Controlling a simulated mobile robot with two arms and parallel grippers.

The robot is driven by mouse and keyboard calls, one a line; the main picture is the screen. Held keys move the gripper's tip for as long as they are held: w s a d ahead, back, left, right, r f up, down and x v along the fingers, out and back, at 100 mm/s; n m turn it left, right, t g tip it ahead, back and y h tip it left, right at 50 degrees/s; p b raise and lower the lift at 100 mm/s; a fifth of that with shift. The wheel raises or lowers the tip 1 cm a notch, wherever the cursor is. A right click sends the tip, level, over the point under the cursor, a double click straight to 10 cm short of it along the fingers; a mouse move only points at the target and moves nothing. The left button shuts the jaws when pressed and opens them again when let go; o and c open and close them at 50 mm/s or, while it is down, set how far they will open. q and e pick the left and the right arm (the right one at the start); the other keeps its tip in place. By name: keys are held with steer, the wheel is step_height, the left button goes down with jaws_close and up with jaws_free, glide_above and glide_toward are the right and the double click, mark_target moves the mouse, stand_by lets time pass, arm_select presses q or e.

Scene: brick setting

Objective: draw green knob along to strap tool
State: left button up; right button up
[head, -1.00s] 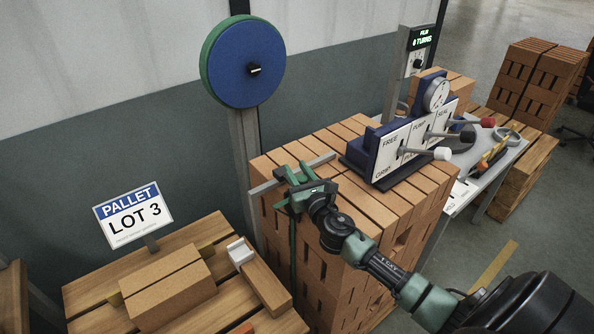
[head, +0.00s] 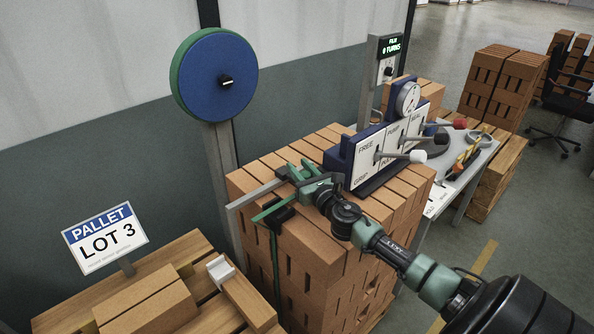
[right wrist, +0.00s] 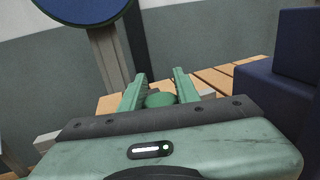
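The green knob (right wrist: 160,99) shows in the right wrist view, between the two green fingers of my right gripper (right wrist: 158,92), which look closed on its sides. In the head view, my right gripper (head: 298,174) is at a grey rail (head: 252,194) above the brick stack, and the knob is hidden there. A green strap (head: 275,265) hangs down the stack's near side, left of my gripper. The strap tool (head: 372,162) is the dark blue unit with white lettered panels, levers and a gauge, just right of my gripper. My left gripper is out of view.
The tool stands on the brick stack (head: 330,245). A blue reel (head: 215,75) on a post is behind at left. A pallet with a LOT 3 sign (head: 104,237) is at front left. A bench (head: 470,165) with tools is at right.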

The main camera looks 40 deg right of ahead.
steer(key=o, duration=0.4)
steer(key=shift+s+a, duration=0.1)
steer(key=shift+s, duration=0.25)
steer(key=shift+s+a+b, duration=0.2)
steer(key=shift+s, duration=0.95)
steer(key=shift+s+a+b, duration=0.25)
steer(key=shift+s, duration=0.95)
steer(key=shift+s+a+b, duration=0.2)
steer(key=shift+s, duration=0.95)
